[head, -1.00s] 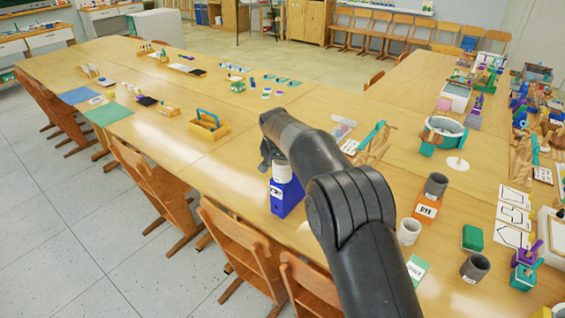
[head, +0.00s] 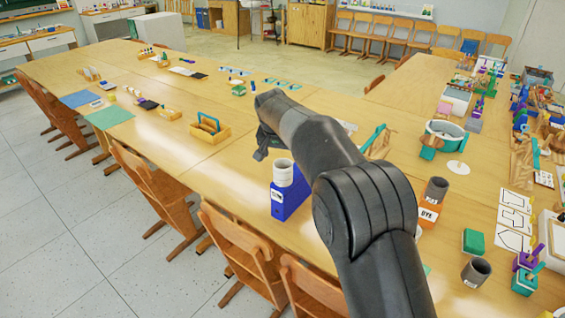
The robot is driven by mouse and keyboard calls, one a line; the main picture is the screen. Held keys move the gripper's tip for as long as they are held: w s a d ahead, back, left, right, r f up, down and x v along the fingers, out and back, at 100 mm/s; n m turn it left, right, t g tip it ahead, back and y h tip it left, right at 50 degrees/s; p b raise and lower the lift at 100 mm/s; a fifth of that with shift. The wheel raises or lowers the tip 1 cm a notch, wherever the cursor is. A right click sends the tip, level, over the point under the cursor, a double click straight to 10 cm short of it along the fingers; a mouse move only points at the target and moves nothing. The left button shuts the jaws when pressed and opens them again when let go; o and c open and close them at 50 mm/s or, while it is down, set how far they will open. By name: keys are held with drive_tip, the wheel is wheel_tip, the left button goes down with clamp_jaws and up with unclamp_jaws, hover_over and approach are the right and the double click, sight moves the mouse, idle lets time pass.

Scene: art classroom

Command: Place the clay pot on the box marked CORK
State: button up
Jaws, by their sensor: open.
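A whitish, cylindrical pot (head: 283,172), which looks like the clay pot, stands upright on top of a blue box (head: 292,203). The blue box stands near the front edge of the long table. It has a white label whose word is too small to read surely. My gripper (head: 261,153) is open and empty, just left of and above the pot, with a small gap between them. Its fingers are small and dark, partly hidden by my own wrist.
An orange box marked DYE (head: 429,214) bears a dark grey pot (head: 437,189) at the right. Another grey pot (head: 476,271) and a green block (head: 473,241) stand nearer. A wooden caddy (head: 210,128) with a blue handle lies left. Tabletop between caddy and blue box is clear.

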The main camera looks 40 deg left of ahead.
drive_tip(key=shift+v, duration=2.2)
drive_tip(key=w+d+r, duration=0.1)
drive_tip(key=d+r, duration=0.2)
drive_tip(key=d, duration=0.4)
drive_tip(key=w+d+r+m, duration=0.1)
drive_tip(key=w+d+r, duration=0.15)
drive_tip(key=d, duration=0.45)
drive_tip(key=d+r, duration=0.4)
drive_tip(key=d, duration=0.3)
drive_tip(key=s+d+r+m, duration=0.1)
drive_tip(key=s+d+r, duration=0.1)
drive_tip(key=d, duration=0.7)
drive_tip(key=s+d+r, duration=0.1)
drive_tip(key=s+d, duration=0.1)
drive_tip(key=d, duration=0.7)
drive_tip(key=s+d+f+m+t+h, duration=0.1)
drive_tip(key=s+d, duration=0.9)
drive_tip(key=d, duration=0.4)
drive_tip(key=s+d+f, duration=0.3)
drive_tip(key=s+d, duration=0.1)
drive_tip(key=s, duration=0.2)
drive_tip(key=s+d+f+m, duration=0.1)
drive_tip(key=s+d+f, duration=0.2)
drive_tip(key=s, duration=0.3)
drive_tip(key=shift+s+d+f+h, duration=0.25)
drive_tip(key=shift+d+f+h, duration=0.15)
drive_tip(key=shift+f, duration=0.25)
